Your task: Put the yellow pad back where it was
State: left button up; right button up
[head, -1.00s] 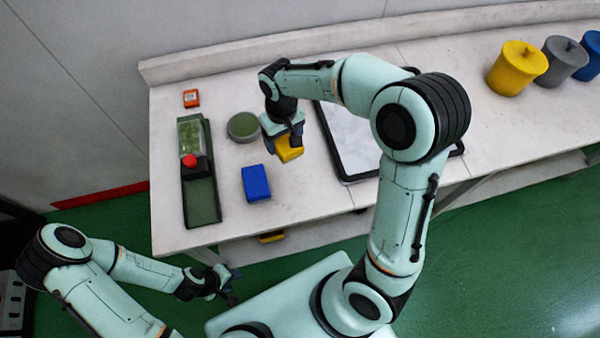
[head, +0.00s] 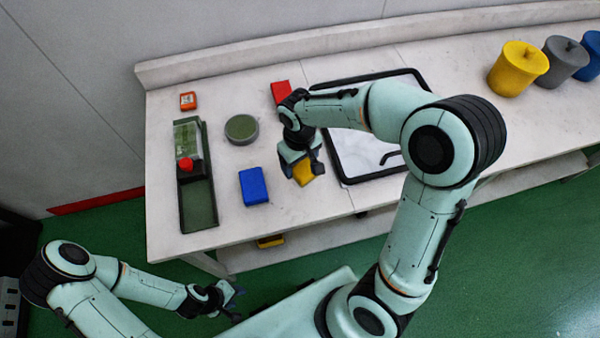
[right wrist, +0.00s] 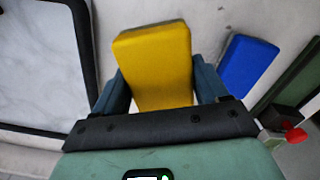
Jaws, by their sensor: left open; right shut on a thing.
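The yellow pad (head: 304,172) is held in my right gripper (head: 302,168), between the blue pad and the black-framed tray. In the right wrist view the yellow pad (right wrist: 158,65) sits between the two fingers, which are shut on it. I cannot tell whether it touches the table. My left gripper (head: 228,297) is open and empty, low in front of the table's left part, away from the pads.
A blue pad (head: 253,187) lies left of the yellow one, a red pad (head: 281,91) behind. The black-framed tray (head: 343,170) is at right. A round green-topped dish (head: 241,129), a green device (head: 199,207) and an orange box (head: 188,101) stand left. Lidded pots (head: 517,70) stand far right.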

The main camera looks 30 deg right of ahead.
aim_at(300, 173)
pick_arm(q)
jog(key=shift+s+f, duration=0.3)
jog(key=shift+f, duration=0.05)
pick_arm(e)
jog(key=shift+f, duration=3.1)
jog(key=shift+f+b, duration=0.2)
jog(key=shift+b, duration=0.15)
jog(key=o, duration=1)
pick_arm(q)
jog(key=shift+s+f, duration=0.1)
jog(key=shift+f, duration=0.05)
pick_arm(e)
jog(key=shift+r, duration=0.15)
